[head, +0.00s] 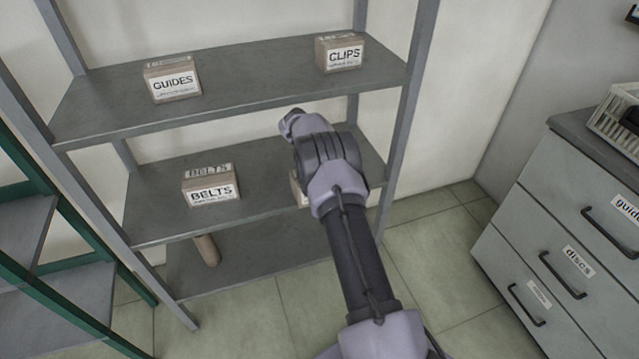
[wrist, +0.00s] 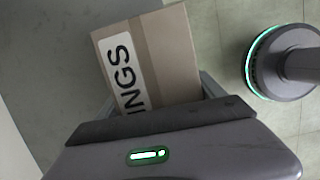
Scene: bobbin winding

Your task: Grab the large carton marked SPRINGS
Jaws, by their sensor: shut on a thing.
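The SPRINGS carton (wrist: 172,52) is a brown box with a white label, of which only "INGS" shows in the wrist view. My gripper (wrist: 160,98) is shut on it, with a finger at each side and the carton reaching out ahead of the gripper body. In the head view only a small edge of the carton (head: 299,192) shows at the right of the middle shelf, behind my wrist. My arm hides the rest of it and the fingers there. I cannot tell whether the carton still touches the shelf.
A BELTS carton (head: 211,186) stands left on the same shelf (head: 262,185). GUIDES (head: 172,79) and CLIPS (head: 340,53) cartons stand on the shelf above. A shelf post (head: 398,125) rises close right of my arm. A drawer cabinet (head: 560,240) stands right, beyond open floor.

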